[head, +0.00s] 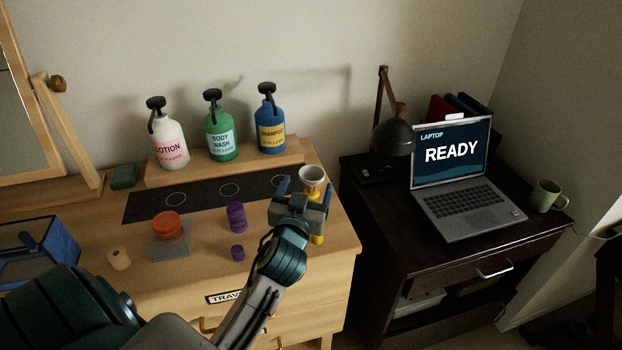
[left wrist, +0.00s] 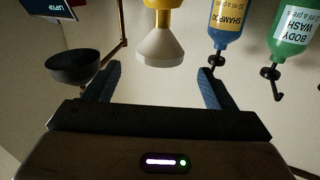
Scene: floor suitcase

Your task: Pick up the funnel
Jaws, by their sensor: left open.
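The funnel (head: 312,175) is white with a wide round mouth facing up, near the right end of the wooden dresser. In the left wrist view, which is upside down, the funnel (left wrist: 160,47) is a white cone joined to a yellow part. In the head view a bit of yellow (head: 317,239) also shows below my gripper; I cannot tell whether it is a separate holder or bottle. My left gripper (head: 305,188) is open and empty. Its fingers point toward the funnel, apart from it; the gripper hides the funnel's lower part.
Lotion (head: 169,143), body wash (head: 220,135) and shampoo (head: 270,130) pump bottles stand on a raised shelf behind. A dark desk with laptop (head: 460,195) and lamp (head: 393,137) is at right.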

